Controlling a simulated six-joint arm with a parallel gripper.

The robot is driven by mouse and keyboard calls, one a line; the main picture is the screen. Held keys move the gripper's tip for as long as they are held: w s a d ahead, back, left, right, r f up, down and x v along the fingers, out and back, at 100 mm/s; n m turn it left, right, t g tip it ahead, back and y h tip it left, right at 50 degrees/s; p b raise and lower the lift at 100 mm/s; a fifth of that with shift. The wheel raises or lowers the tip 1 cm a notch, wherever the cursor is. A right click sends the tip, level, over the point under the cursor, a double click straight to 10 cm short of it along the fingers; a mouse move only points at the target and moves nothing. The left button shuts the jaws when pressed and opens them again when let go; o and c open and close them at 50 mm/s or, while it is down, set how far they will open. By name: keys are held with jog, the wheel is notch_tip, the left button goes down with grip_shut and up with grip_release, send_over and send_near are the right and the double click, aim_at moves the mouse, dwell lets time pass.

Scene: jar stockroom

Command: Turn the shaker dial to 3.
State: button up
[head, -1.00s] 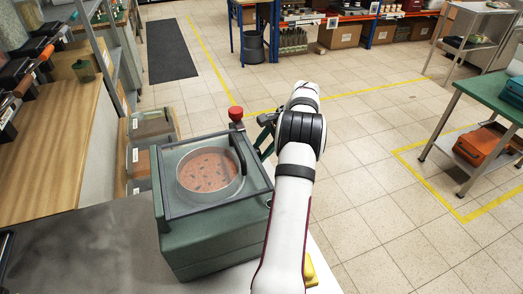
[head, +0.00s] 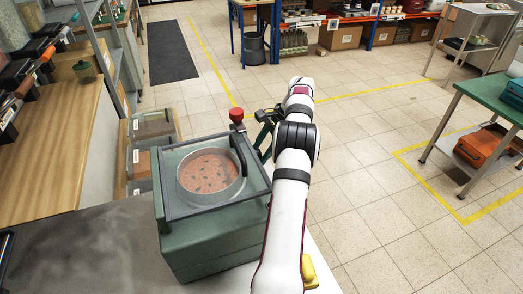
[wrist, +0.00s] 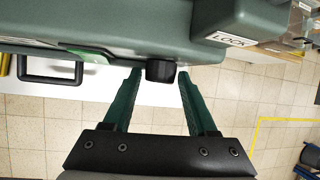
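The shaker (head: 205,225) is a green box with a round pan of reddish material under a clear lid, at the left-centre of the head view. Its dial is a small black knob (wrist: 160,71) on the shaker's side, seen in the wrist view; its number and pointer cannot be read. My gripper (wrist: 160,76) is open, with one green finger on each side of the dial and visible gaps to it. In the head view my gripper (head: 266,128) is at the shaker's right side, partly hidden by my arm, and the dial is hidden.
A box labelled LOCK (wrist: 240,30) sticks out right of the dial. A red knob (head: 237,115) stands at the shaker's back corner. A black handle (wrist: 50,68) is left of the dial. The shaker stands on a grey bench (head: 85,250). Open tiled floor lies to the right.

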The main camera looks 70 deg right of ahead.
jog(key=v, duration=0.7)
jog(key=shift+r, duration=0.25)
jog(key=shift+s, duration=0.1)
